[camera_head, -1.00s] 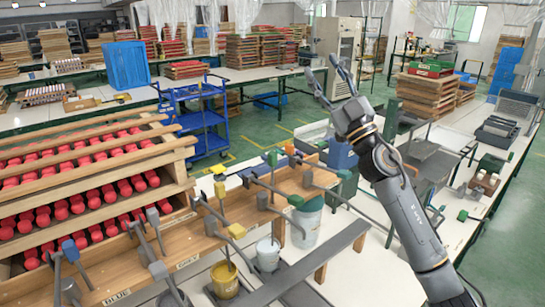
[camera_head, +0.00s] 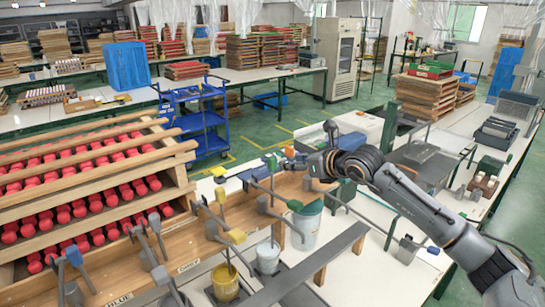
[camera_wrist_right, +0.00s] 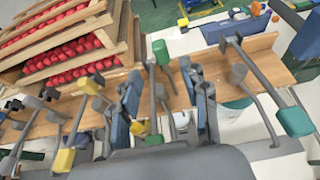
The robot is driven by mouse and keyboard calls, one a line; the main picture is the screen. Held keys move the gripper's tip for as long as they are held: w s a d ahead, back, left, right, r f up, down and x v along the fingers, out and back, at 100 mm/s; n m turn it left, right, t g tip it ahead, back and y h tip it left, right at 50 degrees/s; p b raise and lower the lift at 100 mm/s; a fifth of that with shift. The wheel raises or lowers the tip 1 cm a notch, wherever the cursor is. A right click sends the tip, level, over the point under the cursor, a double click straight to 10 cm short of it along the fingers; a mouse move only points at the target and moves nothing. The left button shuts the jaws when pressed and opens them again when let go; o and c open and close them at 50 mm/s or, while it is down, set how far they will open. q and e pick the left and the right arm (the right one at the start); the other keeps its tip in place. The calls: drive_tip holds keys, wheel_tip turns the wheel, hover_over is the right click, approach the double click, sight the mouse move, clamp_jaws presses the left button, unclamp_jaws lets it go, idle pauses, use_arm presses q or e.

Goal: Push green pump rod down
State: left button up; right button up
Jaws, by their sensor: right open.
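Pump rods with coloured end blocks stand along a wooden rack (camera_head: 180,255). One green block (camera_head: 271,162) tops a raised rod near the middle; another green block (camera_head: 295,204) sits lower to its right. In the right wrist view, a large green block (camera_wrist_right: 295,121) is at the right, and a smaller green block (camera_wrist_right: 160,52) shows beyond the finger gap. My right gripper (camera_head: 297,166) is above the right part of the rack, beside the raised rods. Its fingers (camera_wrist_right: 163,85) are apart with no clear grip on anything. I cannot tell whether they touch a rod. My left gripper is out of view.
Neighbouring rods have yellow (camera_head: 220,194), blue (camera_head: 73,252) and grey blocks. Buckets stand below the rack: yellow (camera_head: 225,282), grey (camera_head: 267,257) and pale green (camera_head: 306,226). A slanted rack of red cylinders (camera_head: 70,210) is at left. A grey bar (camera_head: 315,268) lies in front.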

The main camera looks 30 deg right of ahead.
sight(275, 160)
drive_tip(key=p+x, duration=0.4)
drive_tip(key=x, duration=0.5)
drive_tip(key=shift+w+r, duration=0.15)
drive_tip(key=shift+w, duration=0.05)
drive_tip(key=shift+x, duration=0.8)
drive_tip(key=shift+s, duration=0.1)
clamp_jaws()
